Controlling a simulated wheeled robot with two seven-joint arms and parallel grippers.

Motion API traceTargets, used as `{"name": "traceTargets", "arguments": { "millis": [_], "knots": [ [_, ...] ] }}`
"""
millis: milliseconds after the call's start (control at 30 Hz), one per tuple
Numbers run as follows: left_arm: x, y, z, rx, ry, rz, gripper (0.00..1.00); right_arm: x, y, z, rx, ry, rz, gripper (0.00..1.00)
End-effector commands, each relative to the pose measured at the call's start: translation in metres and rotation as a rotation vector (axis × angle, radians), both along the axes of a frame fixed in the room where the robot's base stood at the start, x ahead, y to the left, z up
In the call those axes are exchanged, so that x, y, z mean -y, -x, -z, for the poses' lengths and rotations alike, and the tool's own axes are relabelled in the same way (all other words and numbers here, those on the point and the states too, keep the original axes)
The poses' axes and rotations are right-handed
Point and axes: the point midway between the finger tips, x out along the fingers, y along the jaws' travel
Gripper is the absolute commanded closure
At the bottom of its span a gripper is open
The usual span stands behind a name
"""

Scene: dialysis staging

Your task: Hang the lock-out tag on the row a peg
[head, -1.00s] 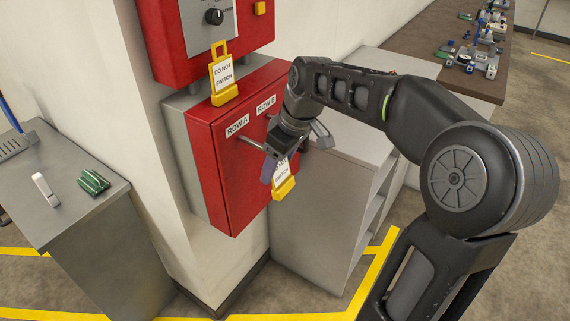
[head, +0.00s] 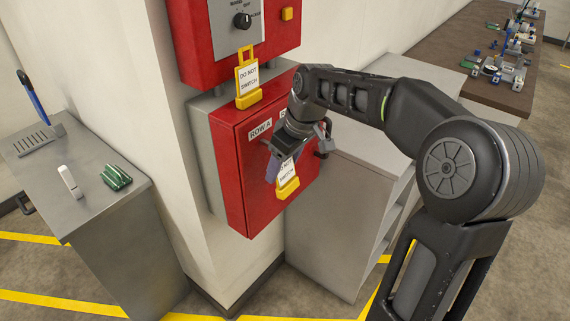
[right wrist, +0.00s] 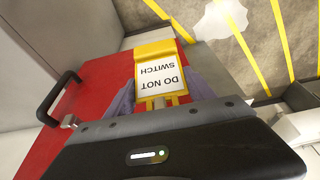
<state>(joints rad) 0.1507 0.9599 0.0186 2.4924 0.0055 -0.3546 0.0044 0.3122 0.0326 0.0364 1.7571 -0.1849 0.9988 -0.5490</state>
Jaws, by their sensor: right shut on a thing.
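A yellow lock-out tag (head: 288,187) with a white "DO NOT SWITCH" face is in my right gripper (head: 280,165), in front of the red cabinet door. In the right wrist view the tag (right wrist: 160,75) sits between the grey-purple fingers, which are shut on it. The ROW A label (head: 260,128) is on the door, up and left of the gripper. A short grey peg end (head: 265,143) seems to show just below that label; the gripper hides the rest. The row B label is mostly hidden behind my right arm. My left gripper is not in view.
A second yellow tag (head: 248,80) is at the top of the red cabinet (head: 235,175), below an upper red box with a knob (head: 242,20). A black handle (right wrist: 58,95) projects from the door. A grey counter (head: 85,185) stands left, a grey cabinet (head: 335,220) right.

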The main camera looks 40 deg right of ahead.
Motion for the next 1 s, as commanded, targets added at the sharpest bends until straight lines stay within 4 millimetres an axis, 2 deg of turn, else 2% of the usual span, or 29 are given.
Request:
{"name": "traceTargets", "arguments": {
  "millis": [467, 500, 767, 1000],
  "knots": [
    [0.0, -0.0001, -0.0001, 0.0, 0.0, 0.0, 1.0, 0.0, 0.0001, -0.0003, 0.0, 0.0, 0.0, 0.76],
    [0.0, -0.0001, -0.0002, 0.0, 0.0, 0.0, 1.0, 0.0, 0.0001, -0.0003, 0.0, 0.0, 0.0, 0.34],
    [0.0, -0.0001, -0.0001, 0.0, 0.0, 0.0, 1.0, 0.0001, 0.0002, -0.0003, 0.0, 0.0, 0.0, 0.12],
    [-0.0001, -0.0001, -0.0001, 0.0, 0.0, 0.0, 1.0, 0.0001, 0.0003, -0.0002, 0.0, 0.0, 0.0, 0.12]
  ]
}}
